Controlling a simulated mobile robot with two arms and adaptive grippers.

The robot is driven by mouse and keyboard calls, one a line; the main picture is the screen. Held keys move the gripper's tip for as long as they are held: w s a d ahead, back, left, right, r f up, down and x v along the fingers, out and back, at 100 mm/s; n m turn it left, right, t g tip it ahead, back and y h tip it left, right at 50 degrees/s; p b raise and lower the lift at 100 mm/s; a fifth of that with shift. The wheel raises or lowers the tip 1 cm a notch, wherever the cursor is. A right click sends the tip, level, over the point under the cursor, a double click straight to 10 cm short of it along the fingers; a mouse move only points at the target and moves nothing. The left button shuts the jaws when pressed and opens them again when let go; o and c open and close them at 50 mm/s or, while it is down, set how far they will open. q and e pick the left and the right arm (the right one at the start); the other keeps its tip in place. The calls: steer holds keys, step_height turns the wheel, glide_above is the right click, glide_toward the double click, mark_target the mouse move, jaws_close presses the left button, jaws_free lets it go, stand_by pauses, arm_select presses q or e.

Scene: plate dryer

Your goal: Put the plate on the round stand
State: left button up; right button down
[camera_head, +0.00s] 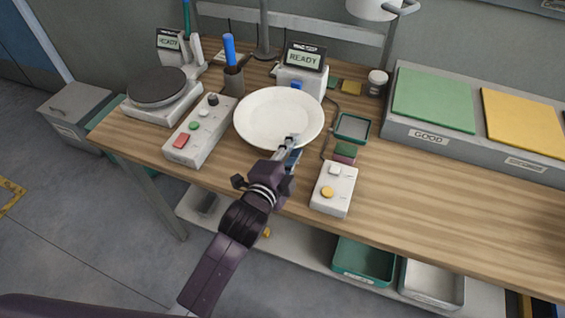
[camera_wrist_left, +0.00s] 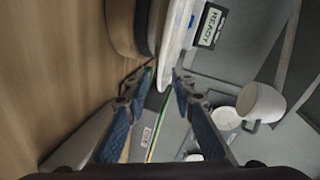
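The white plate (camera_head: 273,116) is at the middle back of the bench in the head view. In the left wrist view the plate (camera_wrist_left: 176,42) shows edge-on, with a brown and grey round body beside its underside. My left gripper (camera_head: 292,142) is at the plate's near rim. In the left wrist view its fingertips (camera_wrist_left: 164,74) are apart, one on each side of the rim, with small gaps showing. The round stand (camera_head: 157,86), a dark disc on a white base, is at the bench's left end and bare. My right gripper is not in view.
A white button box (camera_head: 198,130) lies between the stand and the plate. A pen cup (camera_head: 234,80) and a READY display (camera_head: 304,57) stand behind. A smaller button box (camera_head: 334,188) is right of my arm. Green and yellow pads lie on a grey rack (camera_head: 400,123).

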arm_select(q)
steer(key=v, duration=0.9)
steer(key=shift+b, duration=0.4)
steer(key=shift+s, duration=0.1)
